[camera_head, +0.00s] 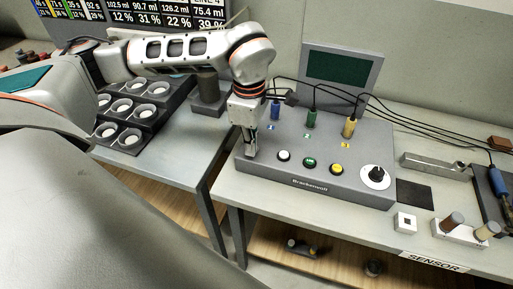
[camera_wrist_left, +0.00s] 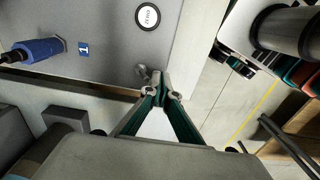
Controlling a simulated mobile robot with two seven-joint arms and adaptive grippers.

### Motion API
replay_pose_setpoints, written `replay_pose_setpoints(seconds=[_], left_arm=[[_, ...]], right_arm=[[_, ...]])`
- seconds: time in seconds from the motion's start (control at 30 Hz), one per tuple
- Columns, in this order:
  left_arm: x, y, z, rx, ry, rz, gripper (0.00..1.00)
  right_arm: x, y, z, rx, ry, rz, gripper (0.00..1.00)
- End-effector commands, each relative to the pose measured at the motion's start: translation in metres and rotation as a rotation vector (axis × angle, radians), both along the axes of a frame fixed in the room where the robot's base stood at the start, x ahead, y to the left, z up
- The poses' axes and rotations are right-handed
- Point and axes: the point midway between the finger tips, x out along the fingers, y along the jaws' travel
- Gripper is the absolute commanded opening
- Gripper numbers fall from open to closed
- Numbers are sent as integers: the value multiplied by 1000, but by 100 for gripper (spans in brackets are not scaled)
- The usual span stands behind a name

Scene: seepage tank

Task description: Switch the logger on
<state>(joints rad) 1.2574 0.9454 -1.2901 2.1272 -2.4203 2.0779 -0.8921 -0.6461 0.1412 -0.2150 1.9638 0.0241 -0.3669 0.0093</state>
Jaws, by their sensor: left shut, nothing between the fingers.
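The logger (camera_head: 318,187) is a grey sloped box with a dark, blank screen (camera_head: 338,67) standing behind it. It has white, green and yellow buttons and a black knob (camera_head: 376,175). My left gripper (camera_head: 251,153) is shut and empty at the left end of the logger's panel. In the left wrist view, its closed fingertips (camera_wrist_left: 158,80) are right beside a small metal switch-like part (camera_wrist_left: 142,72) near the panel edge. I cannot tell whether they touch it. A white button marked ZERO (camera_wrist_left: 148,16) is farther in. My right gripper is out of view.
Blue, green and yellow plugs (camera_head: 349,127) with black cables stand at the back of the logger. A dark rack of white cups (camera_head: 130,110) is on the left bench, across a gap. A metal bar (camera_head: 435,165) and small white block (camera_head: 405,222) lie to the right.

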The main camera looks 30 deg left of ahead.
Motion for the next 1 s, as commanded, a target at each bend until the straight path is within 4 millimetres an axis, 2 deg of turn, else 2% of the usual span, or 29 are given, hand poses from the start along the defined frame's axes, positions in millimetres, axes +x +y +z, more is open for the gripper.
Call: replay_pose_setpoints(seconds=[0.37, 1.0], left_arm=[[0, 0, 0, 0, 0, 0, 0], [16, 4, 0, 0, 1, 0, 0]], right_arm=[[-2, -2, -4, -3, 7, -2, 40], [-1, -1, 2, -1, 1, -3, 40]])
